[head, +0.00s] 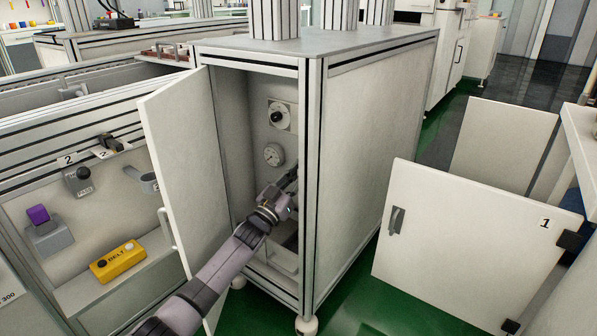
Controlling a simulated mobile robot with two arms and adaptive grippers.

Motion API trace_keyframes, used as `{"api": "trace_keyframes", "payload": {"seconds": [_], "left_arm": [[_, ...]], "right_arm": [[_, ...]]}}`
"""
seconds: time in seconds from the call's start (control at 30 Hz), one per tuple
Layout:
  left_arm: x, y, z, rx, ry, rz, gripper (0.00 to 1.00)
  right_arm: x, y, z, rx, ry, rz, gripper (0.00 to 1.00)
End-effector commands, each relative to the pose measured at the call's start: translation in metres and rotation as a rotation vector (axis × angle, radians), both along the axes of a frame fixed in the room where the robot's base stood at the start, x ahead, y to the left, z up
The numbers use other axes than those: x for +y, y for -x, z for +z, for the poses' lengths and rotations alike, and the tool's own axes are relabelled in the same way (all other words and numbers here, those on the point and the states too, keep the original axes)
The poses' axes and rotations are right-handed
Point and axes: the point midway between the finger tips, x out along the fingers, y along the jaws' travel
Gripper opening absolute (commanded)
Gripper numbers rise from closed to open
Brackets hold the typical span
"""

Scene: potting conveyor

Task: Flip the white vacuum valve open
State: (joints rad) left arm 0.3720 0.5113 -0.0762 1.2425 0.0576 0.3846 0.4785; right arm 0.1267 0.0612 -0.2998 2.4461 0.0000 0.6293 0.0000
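An open white-and-grey cabinet (368,125) stands in the middle of the head view, with its door (190,155) swung out to the left. Inside on the back wall are a black knob on a white plate (278,116) and, below it, a round gauge (273,154). My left arm comes in from the bottom left and reaches into the cabinet. Its gripper (290,183) is below and right of the gauge, near the right side, partly hidden by the wrist and the cabinet's front post. I cannot make out the white vacuum valve; it may be hidden there. My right gripper is not in view.
A pale box or tray (283,258) lies low in the cabinet. To the left is a panel with a purple switch (38,215) and a yellow belt control box (118,261). A door marked 1 (468,245) stands open at right. Green floor shows between.

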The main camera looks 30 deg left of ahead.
Motion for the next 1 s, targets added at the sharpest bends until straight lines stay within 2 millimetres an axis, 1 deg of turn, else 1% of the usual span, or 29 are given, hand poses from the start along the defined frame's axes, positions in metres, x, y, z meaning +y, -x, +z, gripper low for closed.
{"api": "trace_keyframes", "payload": {"seconds": [0.43,0.47,0.73,1.0], "left_arm": [[-0.0012,0.0001,-0.0011,0.0,-0.011,-0.001,0.0],[-0.0012,0.0002,-0.0011,0.0,-0.011,-0.001,0.14],[-0.0009,0.0001,-0.0005,0.0,-0.009,-0.001,0.32],[-0.0006,0.0001,-0.0002,-0.001,-0.009,0.0,0.33]], "right_arm": [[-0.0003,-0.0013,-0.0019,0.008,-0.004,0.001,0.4],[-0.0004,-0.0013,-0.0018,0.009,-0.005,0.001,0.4],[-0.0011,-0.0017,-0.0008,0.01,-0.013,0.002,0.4],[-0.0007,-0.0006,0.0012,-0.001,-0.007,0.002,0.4]]}}
